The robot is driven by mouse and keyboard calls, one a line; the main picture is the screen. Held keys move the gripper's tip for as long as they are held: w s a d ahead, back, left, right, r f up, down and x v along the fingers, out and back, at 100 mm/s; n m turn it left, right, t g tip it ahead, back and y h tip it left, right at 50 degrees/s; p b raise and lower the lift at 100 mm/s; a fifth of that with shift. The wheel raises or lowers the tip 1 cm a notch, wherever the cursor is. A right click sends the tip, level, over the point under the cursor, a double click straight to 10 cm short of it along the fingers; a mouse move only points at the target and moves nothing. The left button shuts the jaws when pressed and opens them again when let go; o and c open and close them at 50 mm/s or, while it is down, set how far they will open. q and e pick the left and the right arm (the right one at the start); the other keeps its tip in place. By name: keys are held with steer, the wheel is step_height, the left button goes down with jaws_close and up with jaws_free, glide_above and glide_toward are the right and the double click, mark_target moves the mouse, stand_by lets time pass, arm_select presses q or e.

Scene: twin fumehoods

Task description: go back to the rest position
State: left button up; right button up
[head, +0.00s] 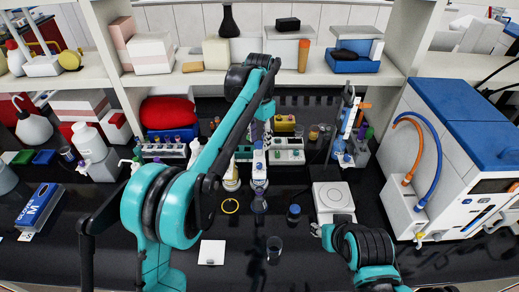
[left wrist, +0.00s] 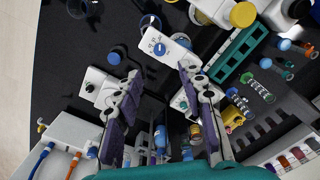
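My left arm comes in from the left in the head view, rises, and bends down over the back of the bench. Its gripper (head: 259,132) hangs there, small and partly hidden by my arm. In the left wrist view my left gripper (left wrist: 158,74) shows its two purple-padded fingers wide apart with nothing between them. A white device with a blue knob (left wrist: 166,47) lies beyond the fingertips, apart from them as far as I can tell.
A white plate device (head: 333,196) stands right of centre. A large white and blue machine (head: 455,150) fills the right side. Tube racks (head: 287,155) line the back below a shelf (head: 320,76). A glass beaker (head: 274,247) and a white square (head: 212,252) are near the front.

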arm_select(q)
steer(key=shift+r, duration=0.55)
steer(key=s+a+f+n+t+b, duration=0.3)
steer(key=s+a+f+b, duration=0.3)
steer(key=s, duration=0.4)
steer(key=s+a+f+n+t+b, duration=0.2)
steer(key=s+a+f+n+b, duration=0.25)
steer(key=s+a, duration=0.5)
steer(key=s+a+f+n+t+b, duration=0.1)
steer(key=s+a+f+t+b, duration=0.1)
steer(key=s+f, duration=0.7)
steer(key=shift+a+f+n+b, duration=0.35)
steer(key=shift+f+b, duration=0.35)
steer(key=shift+b, duration=0.15)
steer(key=shift+r, duration=0.1)
